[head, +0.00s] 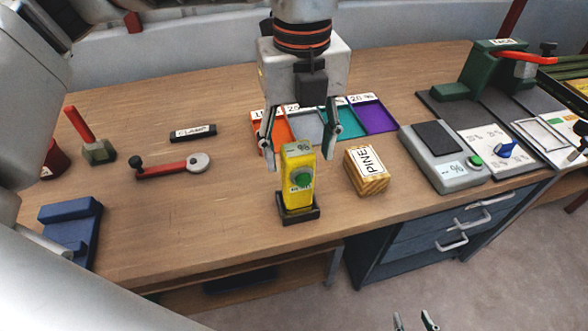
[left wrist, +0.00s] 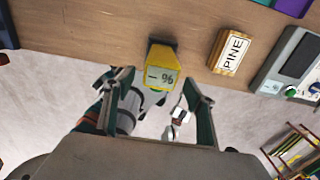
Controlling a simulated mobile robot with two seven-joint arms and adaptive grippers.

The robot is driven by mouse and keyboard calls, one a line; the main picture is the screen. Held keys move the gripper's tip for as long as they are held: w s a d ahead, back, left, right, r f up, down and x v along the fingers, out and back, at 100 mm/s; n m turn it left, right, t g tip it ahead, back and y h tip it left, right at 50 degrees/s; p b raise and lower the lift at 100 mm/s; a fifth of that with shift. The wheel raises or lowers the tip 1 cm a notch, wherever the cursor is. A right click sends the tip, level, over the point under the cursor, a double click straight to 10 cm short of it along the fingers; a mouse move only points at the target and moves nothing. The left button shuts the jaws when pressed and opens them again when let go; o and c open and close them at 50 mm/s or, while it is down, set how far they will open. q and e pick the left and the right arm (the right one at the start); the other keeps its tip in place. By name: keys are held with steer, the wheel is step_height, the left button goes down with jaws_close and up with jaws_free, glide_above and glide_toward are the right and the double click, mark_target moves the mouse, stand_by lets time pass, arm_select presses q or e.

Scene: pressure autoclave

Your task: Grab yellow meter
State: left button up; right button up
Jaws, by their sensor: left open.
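The yellow meter (head: 298,170) stands upright in a small black base near the table's front edge. It has a % display and a green knob. In the left wrist view the meter (left wrist: 162,64) shows its display between the lines of my fingers, with a gap on each side. My left gripper (head: 299,157) is open and empty, pointing down, its fingertips to either side of the meter's upper part in the head view. I cannot tell whether they are level with it in depth. My right gripper (head: 415,322) shows only its spread fingertips at the bottom edge.
A wooden PINE block (head: 367,170) stands just right of the meter. Coloured trays (head: 373,115) lie behind it. A grey scale (head: 440,155) stands further right. The table between is clear.

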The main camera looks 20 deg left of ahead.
arm_select(q)
steer(key=shift+w+a+f, duration=0.2)
steer(key=shift+w, duration=0.1)
steer(key=shift+f, duration=0.35)
steer(key=shift+s+f, duration=0.15)
steer(key=shift+f, duration=0.6)
steer(key=shift+w+f, duration=0.15)
steer(key=shift+f, duration=1.2)
steer(key=shift+w+f, duration=0.1)
steer(key=shift+f, duration=1.2)
steer(key=c, duration=1.4)
